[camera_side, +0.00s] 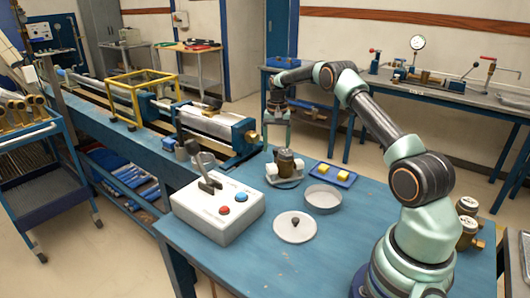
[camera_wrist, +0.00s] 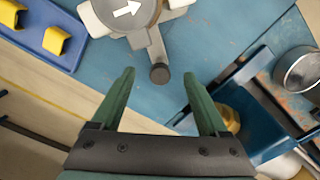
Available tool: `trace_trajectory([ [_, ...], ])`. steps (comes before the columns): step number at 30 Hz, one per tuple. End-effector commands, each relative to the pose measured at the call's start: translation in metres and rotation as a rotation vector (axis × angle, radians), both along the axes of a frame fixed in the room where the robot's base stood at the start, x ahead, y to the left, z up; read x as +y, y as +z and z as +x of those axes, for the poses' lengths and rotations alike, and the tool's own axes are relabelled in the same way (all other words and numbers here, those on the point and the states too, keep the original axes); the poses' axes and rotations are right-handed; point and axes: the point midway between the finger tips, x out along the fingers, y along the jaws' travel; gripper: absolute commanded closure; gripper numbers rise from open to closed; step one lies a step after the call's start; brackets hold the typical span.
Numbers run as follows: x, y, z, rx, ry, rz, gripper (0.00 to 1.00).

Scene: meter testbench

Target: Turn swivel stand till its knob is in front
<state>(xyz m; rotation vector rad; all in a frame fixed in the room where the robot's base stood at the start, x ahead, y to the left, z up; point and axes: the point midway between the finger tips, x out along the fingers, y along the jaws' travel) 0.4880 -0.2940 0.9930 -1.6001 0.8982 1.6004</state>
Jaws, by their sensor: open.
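The swivel stand (camera_side: 286,181) sits on the blue table in the side view, with a dark brass meter (camera_side: 286,160) and white fittings on it. In the wrist view I see the meter's round grey top with a white arrow (camera_wrist: 127,10). A pale bar runs from it to a dark round knob (camera_wrist: 160,74). My gripper (camera_side: 277,146) is open and points down, above and just behind the stand. In the wrist view the knob appears between the fingertips of my gripper (camera_wrist: 158,75), with gaps both sides. I cannot tell their height difference; the knob is not clear in the side view.
A blue tray with yellow blocks (camera_side: 333,175) lies right of the stand. A round metal dish (camera_side: 323,198) and a white lid with a black knob (camera_side: 295,227) lie in front. A control box (camera_side: 218,207) stands left.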

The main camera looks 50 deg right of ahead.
Motion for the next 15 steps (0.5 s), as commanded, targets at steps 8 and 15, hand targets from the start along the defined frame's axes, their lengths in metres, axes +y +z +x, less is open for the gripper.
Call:
trace_trajectory([
  [8,-0.003,0.000,-0.002,0.000,-0.001,0.000,0.22],
  [15,-0.010,0.000,-0.009,0.000,-0.001,0.000,0.22],
])
